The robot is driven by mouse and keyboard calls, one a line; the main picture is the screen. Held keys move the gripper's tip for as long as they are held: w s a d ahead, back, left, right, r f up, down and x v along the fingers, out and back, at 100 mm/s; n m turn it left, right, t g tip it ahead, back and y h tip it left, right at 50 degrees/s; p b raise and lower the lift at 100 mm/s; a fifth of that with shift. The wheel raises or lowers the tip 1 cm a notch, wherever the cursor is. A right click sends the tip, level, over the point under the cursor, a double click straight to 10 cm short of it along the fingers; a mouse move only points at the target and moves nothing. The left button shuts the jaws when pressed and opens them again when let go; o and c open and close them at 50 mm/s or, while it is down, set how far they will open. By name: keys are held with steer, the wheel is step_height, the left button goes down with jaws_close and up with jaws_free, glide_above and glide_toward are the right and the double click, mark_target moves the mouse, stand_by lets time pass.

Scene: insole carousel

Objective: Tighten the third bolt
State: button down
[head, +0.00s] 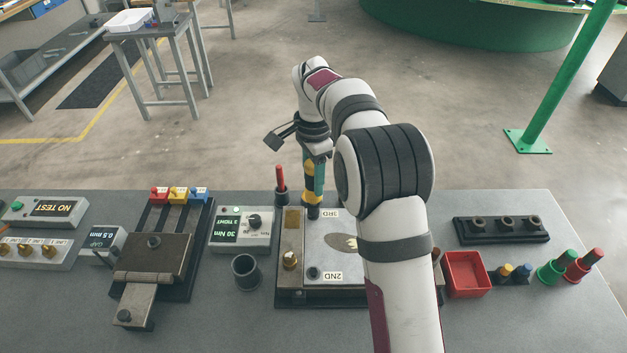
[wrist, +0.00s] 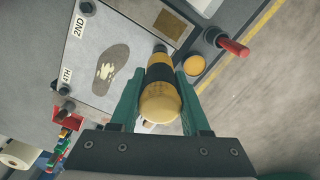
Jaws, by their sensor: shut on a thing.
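My gripper (head: 314,165) is shut on a yellow-and-black driver tool (head: 309,185), held upright over the fixture. The tool also shows in the wrist view (wrist: 160,92) between my two green fingers. Its dark lower end comes down at the bolt position beside the 3RD label (head: 331,214). The third bolt is hidden under it, and I cannot tell whether they touch. The fixture plate (head: 318,242) carries a dark insole shape, partly behind my arm. The second bolt (head: 312,273) stands beside the 2ND label (head: 332,276). The fourth bolt (wrist: 65,88) shows by the 4TH label (wrist: 67,76).
A torque controller (head: 241,240) with a green display and a dark cup (head: 246,271) stand left of the fixture. A red-handled lever (head: 280,178) rises at its back left corner. A red bin (head: 465,275) and a black socket rack (head: 500,229) stand to the right.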

steer(key=shift+r, duration=2.05)
